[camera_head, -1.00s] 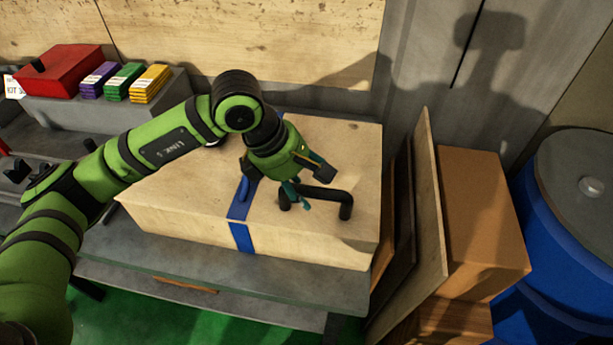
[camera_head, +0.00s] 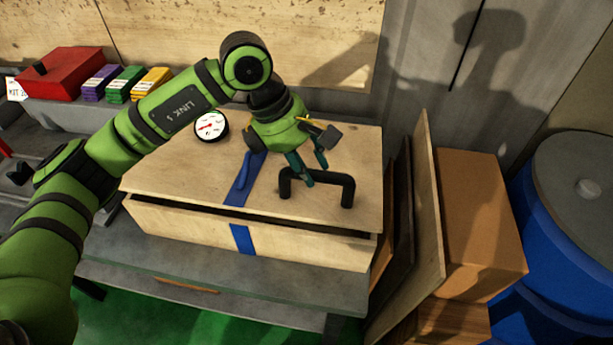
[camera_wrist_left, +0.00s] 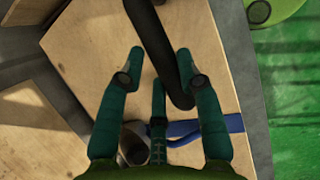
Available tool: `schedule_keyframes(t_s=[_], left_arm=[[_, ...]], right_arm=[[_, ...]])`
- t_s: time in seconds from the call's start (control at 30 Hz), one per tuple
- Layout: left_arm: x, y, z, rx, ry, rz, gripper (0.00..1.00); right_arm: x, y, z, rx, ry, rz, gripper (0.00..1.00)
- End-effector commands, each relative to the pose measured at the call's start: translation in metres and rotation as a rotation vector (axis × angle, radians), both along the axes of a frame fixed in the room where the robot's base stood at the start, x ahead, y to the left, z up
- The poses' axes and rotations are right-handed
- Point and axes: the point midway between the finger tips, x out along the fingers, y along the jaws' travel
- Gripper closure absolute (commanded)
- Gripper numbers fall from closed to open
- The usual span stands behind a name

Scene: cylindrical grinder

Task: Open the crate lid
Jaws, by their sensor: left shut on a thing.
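The crate (camera_head: 190,228) is a pale wooden box on a grey bench. Its wooden lid (camera_head: 180,172) is raised a little at the front, leaving a dark gap above the front wall. A black bar handle (camera_head: 335,181) stands on the lid near its front right. My left gripper (camera_head: 306,176) is shut on the handle, at its left part. A blue strap (camera_head: 242,182) crosses the lid, and a matching blue piece (camera_head: 242,239) is on the front wall. My right gripper is not in view.
A round dial gauge (camera_head: 211,125) is at the lid's back left. Upright boards (camera_head: 428,215) and a cardboard box (camera_head: 480,220) stand close on the right, beside a blue drum (camera_head: 570,235). A red box (camera_head: 60,72) and small coloured packs (camera_head: 125,83) are at the back left.

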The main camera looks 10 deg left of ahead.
Motion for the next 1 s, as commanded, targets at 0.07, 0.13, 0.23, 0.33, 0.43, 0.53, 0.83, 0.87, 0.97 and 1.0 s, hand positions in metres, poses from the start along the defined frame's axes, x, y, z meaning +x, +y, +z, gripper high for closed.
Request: schedule_keyframes(t_s=[0.07,0.13,0.23,0.33,0.43,0.53,0.83,0.87,0.97,1.0], left_arm=[[0.014,0.000,0.024,-0.007,-0.022,0.007,1.00],[0.023,-0.001,0.038,-0.007,-0.023,0.010,1.00],[0.037,0.000,0.057,-0.009,-0.023,0.012,1.00],[0.051,0.000,0.075,-0.008,-0.023,0.014,1.00],[0.064,0.000,0.089,-0.008,-0.024,0.015,1.00],[0.075,0.000,0.099,-0.007,-0.023,0.015,1.00],[0.094,0.001,0.109,-0.004,-0.019,0.014,1.00],[0.095,0.001,0.109,-0.004,-0.018,0.014,1.00],[0.096,0.001,0.109,-0.003,-0.017,0.014,1.00],[0.096,0.002,0.109,-0.002,-0.017,0.014,1.00]], right_arm=[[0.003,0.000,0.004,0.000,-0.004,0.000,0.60],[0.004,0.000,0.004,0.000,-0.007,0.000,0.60],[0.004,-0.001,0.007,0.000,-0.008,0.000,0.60],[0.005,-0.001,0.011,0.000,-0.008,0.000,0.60],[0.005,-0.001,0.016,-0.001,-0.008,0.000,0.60],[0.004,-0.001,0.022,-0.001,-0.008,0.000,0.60],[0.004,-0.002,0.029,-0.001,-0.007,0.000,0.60],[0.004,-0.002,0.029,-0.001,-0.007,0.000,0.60],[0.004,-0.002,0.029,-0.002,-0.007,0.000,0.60],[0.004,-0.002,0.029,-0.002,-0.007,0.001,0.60]])
